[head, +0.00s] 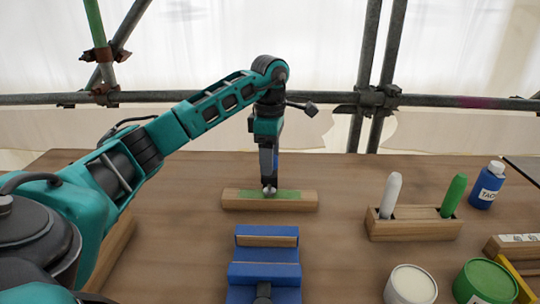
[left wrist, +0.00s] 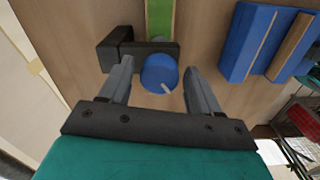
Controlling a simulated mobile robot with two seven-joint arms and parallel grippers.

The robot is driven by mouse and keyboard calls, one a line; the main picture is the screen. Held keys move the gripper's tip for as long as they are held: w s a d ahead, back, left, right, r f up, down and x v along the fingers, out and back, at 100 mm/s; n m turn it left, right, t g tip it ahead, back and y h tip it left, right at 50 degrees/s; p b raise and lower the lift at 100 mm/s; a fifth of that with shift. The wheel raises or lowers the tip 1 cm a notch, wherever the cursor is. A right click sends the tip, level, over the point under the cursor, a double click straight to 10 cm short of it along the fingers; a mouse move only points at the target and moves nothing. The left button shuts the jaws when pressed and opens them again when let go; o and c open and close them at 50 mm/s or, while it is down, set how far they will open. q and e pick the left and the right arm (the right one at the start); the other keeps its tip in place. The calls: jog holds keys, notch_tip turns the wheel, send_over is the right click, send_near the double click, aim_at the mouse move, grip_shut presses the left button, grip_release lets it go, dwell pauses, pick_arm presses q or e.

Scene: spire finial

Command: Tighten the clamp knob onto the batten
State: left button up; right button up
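The wooden batten (head: 300,201) with a green top strip lies across the middle of the table; its green strip (left wrist: 160,18) also shows in the left wrist view. A dark clamp (left wrist: 112,55) sits at the batten. Its round blue knob (left wrist: 160,74), with a pale mark, lies between the fingers of my left gripper (left wrist: 159,80). The fingers are open, with a gap on each side of the knob. In the head view my left gripper (head: 269,178) points down over the batten and largely hides the clamp and knob. My right gripper is not in view.
A blue vise-like fixture (head: 264,272) stands in front of the batten. To the right are a wooden holder (head: 415,228) with a white and a green marker, a blue bottle (head: 487,186), a white tub (head: 411,285) and a green tub (head: 485,283). Scaffold poles stand behind.

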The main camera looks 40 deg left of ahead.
pick_arm(q)
jog(key=c, duration=0.9)
jog(key=shift+r+m+p, duration=0.1)
jog(key=shift+m+p, duration=0.2)
